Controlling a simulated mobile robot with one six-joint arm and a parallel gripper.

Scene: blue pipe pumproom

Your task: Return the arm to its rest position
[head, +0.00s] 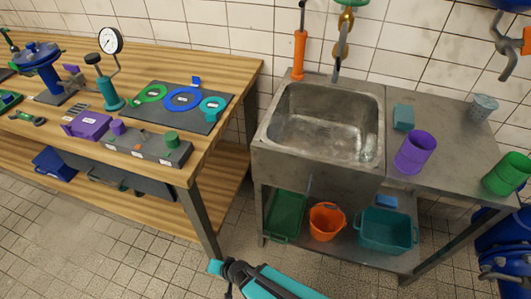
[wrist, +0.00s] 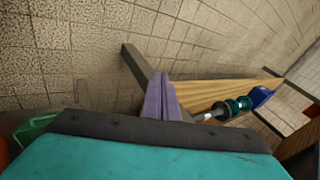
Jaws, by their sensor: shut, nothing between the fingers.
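My teal arm (head: 275,283) enters the head view at the bottom, low over the tiled floor in front of the sink unit. Its dark joint and a small teal end show there; I cannot make out the fingers in that view. In the wrist view my gripper (wrist: 161,80) shows as two purple fingers close together, shut with nothing between them. Behind them is the end of the wooden workbench (wrist: 225,88). A broad teal part of mine with a dark edge fills the bottom of the wrist view. The gripper appears clear of the furniture.
The wooden workbench (head: 235,82) at left bears a gauge (head: 110,41), a purple box (head: 88,124) and a dark ring board (head: 178,104). The metal sink (head: 325,122) stands right of it. Below are a green tray (head: 287,215), orange bucket (head: 327,221) and teal bin (head: 386,230).

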